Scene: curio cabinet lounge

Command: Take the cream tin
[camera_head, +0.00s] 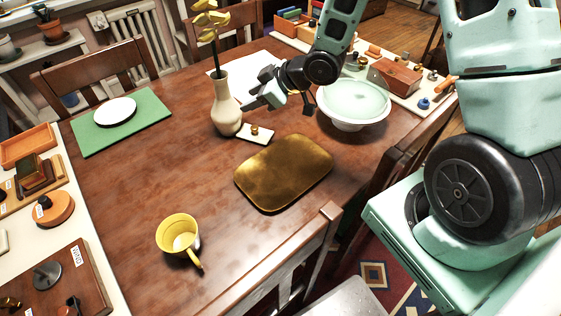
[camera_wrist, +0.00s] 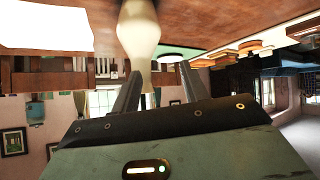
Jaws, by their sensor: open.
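I cannot pick out a cream tin for certain in either view. The nearest cream thing is a vase (camera_head: 226,108) holding a yellow flower, upright on the wooden table (camera_head: 130,190). My gripper (camera_head: 256,102) is open and empty, to the right of the vase, above the table. In the wrist view, which looks upside down, my gripper (camera_wrist: 160,78) has its fingers apart, with the vase (camera_wrist: 138,38) showing beyond them.
A gold tray (camera_head: 284,172), a yellow mug (camera_head: 178,234) and a wide pale bowl (camera_head: 353,101) stand on the table. A white plate (camera_head: 115,110) lies on a green mat (camera_head: 90,134). Side surfaces hold boxes and small items. Chairs surround the table; its left middle is clear.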

